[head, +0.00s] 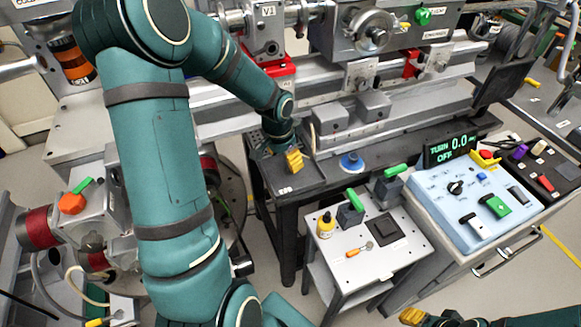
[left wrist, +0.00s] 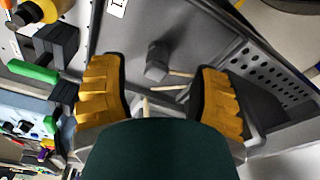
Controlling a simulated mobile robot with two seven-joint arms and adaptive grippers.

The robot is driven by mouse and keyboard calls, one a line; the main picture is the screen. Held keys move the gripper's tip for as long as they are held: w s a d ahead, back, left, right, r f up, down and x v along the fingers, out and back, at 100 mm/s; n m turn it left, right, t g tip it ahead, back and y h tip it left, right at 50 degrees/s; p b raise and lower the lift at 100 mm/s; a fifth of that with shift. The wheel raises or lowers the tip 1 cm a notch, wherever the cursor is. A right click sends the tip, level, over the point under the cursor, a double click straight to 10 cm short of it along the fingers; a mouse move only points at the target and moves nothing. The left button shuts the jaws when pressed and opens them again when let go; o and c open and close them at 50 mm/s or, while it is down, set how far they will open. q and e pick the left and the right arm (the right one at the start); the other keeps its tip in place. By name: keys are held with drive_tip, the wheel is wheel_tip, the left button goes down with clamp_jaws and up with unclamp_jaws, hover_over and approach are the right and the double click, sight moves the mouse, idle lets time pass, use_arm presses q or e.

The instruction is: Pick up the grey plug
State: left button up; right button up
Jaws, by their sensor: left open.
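A small dark grey piece (left wrist: 156,62), which looks like the grey plug, lies on the dark tray (left wrist: 130,25). It sits just beyond the fingertips of my left gripper (left wrist: 158,98), towards the top of the left wrist view. The two yellow fingers are wide apart, with nothing held between them. In the head view my left gripper (head: 292,160) is low over the tray (head: 292,187) at the left end of the black bench; the plug cannot be made out there. My right gripper (head: 412,316) is at the bottom edge, far from the tray, and its opening is unclear.
Thin tan sticks (left wrist: 181,74) lie near the grey piece. A perforated grey strip (left wrist: 262,72) borders the tray. A blue control console (head: 460,200) stands at right.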

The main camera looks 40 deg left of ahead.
use_arm(q)
drive_tip(key=f, duration=0.1)
drive_tip(key=w+f+b, duration=0.1)
drive_tip(key=f, duration=0.2)
drive_tip(key=shift+w+d+f, duration=0.2)
drive_tip(key=shift+w+f, duration=0.05)
drive_tip(key=shift+o, duration=0.2)
clamp_jaws()
